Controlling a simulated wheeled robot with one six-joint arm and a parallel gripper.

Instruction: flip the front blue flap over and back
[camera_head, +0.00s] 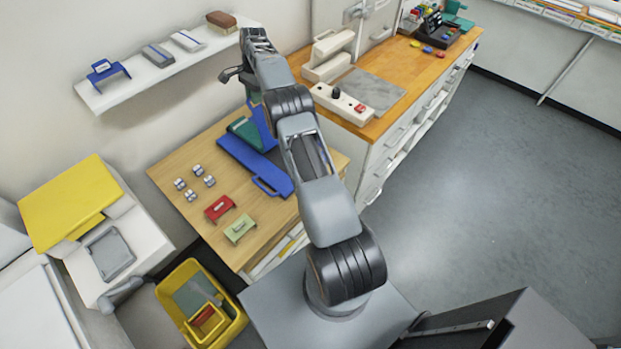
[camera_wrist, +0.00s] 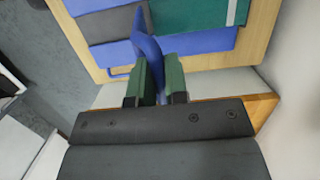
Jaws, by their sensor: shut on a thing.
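A blue folder-like piece (camera_head: 240,156) lies on the wooden table, with a blue loop handle (camera_head: 270,186) at its near edge and a teal panel (camera_head: 242,130) towards the back. A blue flap (camera_head: 264,128) stands raised from it beside my arm. In the wrist view the blue flap (camera_wrist: 147,48) stands edge-on between the green pads of my gripper (camera_wrist: 158,66), which is shut on it. Blue, dark grey and green panels (camera_wrist: 200,14) lie beyond it. In the head view my arm hides the fingertips and part of the flap.
Small metal pieces (camera_head: 190,182), a red piece (camera_head: 219,207) and a light green piece (camera_head: 240,228) lie on the table (camera_head: 170,160). A yellow bin (camera_head: 233,325) stands below. A wall shelf (camera_head: 135,88) is behind; a wooden-topped counter (camera_head: 385,122) stands right.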

